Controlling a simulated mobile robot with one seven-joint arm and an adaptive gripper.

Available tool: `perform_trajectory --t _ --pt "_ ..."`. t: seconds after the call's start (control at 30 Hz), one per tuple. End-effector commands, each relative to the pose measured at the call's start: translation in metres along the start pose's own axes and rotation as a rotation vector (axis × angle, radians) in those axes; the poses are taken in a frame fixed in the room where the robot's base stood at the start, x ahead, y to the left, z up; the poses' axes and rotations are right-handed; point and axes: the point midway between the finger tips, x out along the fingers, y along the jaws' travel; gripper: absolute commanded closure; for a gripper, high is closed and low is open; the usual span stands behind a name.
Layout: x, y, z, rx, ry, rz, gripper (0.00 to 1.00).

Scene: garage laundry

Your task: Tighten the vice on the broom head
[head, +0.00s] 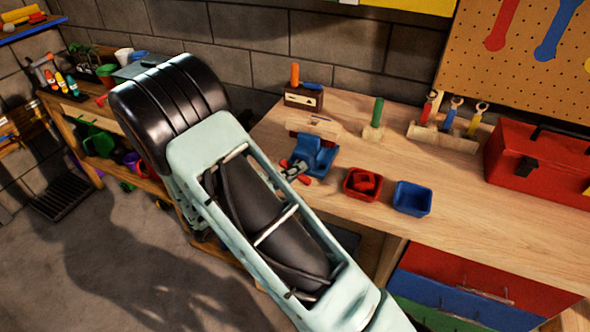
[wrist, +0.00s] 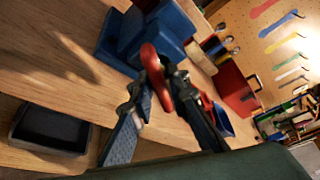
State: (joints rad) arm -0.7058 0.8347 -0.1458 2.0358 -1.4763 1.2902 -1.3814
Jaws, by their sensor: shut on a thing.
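The blue vice (head: 318,155) stands at the front edge of the wooden workbench; it also shows at the top of the wrist view (wrist: 165,32). A pale wooden block (head: 312,124), apparently the broom head, is at its far side. In the head view I cannot tell how tightly the jaws meet it; the wrist view hides it behind the vice. The vice's red handle (wrist: 153,65) is at the near side. My gripper (wrist: 160,78) is shut on the red handle, one finger on each side. In the head view my arm partly hides my gripper (head: 293,169).
To the right of the vice are a red bin (head: 350,190) with red contents and a blue bin (head: 412,198). A red toolbox (head: 535,165) is farther right. A block with a green-handled tool (head: 376,117) stands behind. Bare bench lies between them.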

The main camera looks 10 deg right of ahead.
Motion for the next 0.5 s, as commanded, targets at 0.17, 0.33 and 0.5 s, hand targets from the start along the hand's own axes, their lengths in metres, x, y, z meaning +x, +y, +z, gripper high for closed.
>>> perform_trajectory --t 0.17,0.33,0.5 --pt "-0.0016 0.0002 -0.0008 0.156 0.001 0.067 1.00" --pt "-0.0017 0.0018 -0.0018 0.305 0.001 0.130 1.00" --pt "-0.0015 0.0035 -0.0027 0.447 0.003 0.189 1.00"
